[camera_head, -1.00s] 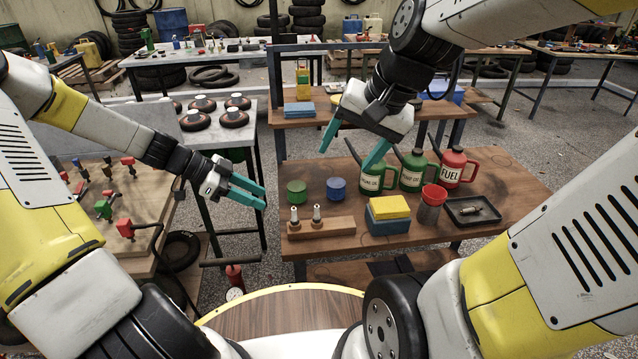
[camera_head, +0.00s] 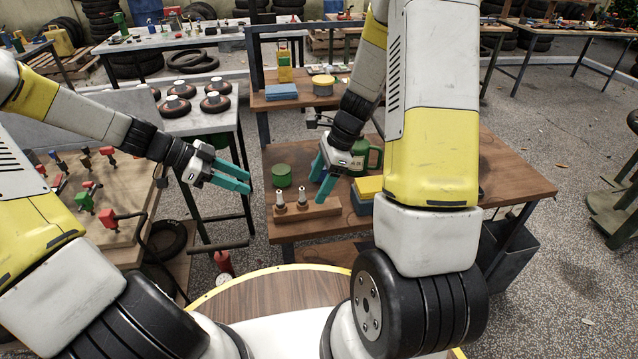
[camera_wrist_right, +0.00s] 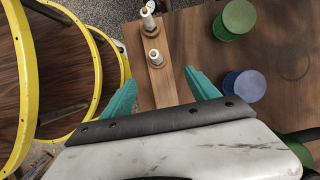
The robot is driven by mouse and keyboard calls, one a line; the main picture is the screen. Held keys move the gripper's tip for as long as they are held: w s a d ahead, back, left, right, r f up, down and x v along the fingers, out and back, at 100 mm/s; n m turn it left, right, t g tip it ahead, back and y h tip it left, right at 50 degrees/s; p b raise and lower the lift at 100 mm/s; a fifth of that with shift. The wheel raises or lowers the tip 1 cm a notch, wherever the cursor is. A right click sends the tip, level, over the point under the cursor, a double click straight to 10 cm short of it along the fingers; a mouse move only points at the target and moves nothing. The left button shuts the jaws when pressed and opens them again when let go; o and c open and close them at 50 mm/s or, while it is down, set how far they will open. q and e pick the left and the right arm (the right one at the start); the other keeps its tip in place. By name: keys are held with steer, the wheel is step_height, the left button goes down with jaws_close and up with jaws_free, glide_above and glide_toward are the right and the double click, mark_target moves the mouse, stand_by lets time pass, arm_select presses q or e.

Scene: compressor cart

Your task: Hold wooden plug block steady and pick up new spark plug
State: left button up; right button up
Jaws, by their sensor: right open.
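The wooden plug block (camera_head: 322,209) lies near the front edge of the brown table, with two pale spark plugs (camera_head: 279,199) (camera_head: 303,197) upright in it. My right gripper (camera_head: 322,186) is open and empty above the block's right end. In the right wrist view the block (camera_wrist_right: 166,88) runs between the parted teal fingers (camera_wrist_right: 160,77), and the plugs (camera_wrist_right: 148,20) (camera_wrist_right: 154,57) stand beyond the fingertips. My left gripper (camera_head: 249,182) is open and empty, left of the block and apart from it.
A green round container (camera_head: 282,176) stands behind the block; a blue one (camera_wrist_right: 243,87) is beside it. A yellow block (camera_head: 369,186) on a blue one (camera_head: 361,206) sits to the right. The table's right part is bare.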

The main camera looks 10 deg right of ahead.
mark_target(309, 204)
steer(key=shift+x, duration=4)
jaws_close()
arm_select(q)
steer(key=shift+o, duration=0.3)
